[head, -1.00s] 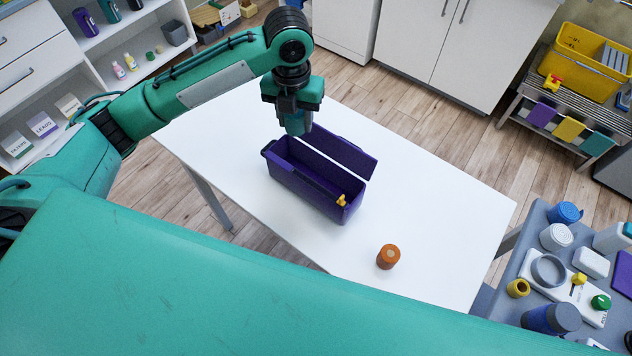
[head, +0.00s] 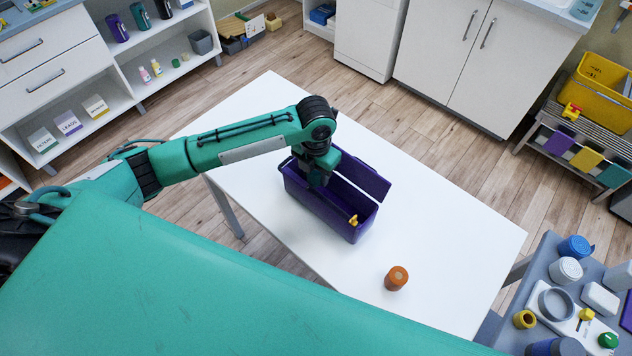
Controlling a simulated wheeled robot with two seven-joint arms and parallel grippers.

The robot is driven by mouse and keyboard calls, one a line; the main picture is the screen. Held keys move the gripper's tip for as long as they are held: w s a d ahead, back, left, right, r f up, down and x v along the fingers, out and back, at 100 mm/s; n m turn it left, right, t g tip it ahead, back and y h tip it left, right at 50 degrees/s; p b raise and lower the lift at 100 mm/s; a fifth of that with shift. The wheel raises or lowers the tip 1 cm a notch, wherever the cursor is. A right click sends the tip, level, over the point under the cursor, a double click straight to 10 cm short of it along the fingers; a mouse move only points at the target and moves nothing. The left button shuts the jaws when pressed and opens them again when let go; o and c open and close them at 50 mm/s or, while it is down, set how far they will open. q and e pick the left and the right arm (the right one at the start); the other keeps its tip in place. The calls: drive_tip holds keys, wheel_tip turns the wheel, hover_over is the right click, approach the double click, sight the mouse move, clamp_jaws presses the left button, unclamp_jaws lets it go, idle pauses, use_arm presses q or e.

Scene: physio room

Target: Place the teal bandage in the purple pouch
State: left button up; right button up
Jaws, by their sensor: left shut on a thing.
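The purple pouch (head: 331,214) stands open on the white table, its lid laid back on the right and a small yellow clasp at its near end. My left gripper (head: 317,181) reaches down into the far end of the pouch, its fingertips at or below the rim. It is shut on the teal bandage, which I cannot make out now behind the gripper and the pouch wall. My right gripper is out of view.
An orange cylinder (head: 396,278) stands on the white table (head: 450,222) near the pouch's near end. A grey side table (head: 500,328) with several jars and lids is at the lower right. The table's right part is clear.

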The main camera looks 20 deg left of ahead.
sight(315, 185)
use_arm(q)
drive_tip(key=shift+f+p, duration=0.3)
drive_tip(key=shift+f, duration=2.55)
drive_tip(key=shift+f, duration=0.1)
drive_tip(key=o, duration=1)
drive_tip(key=shift+c, duration=0.2)
wheel_tip(315, 185, up, 12)
drive_tip(key=shift+r+b, duration=0.15)
drive_tip(key=shift+b, duration=0.9)
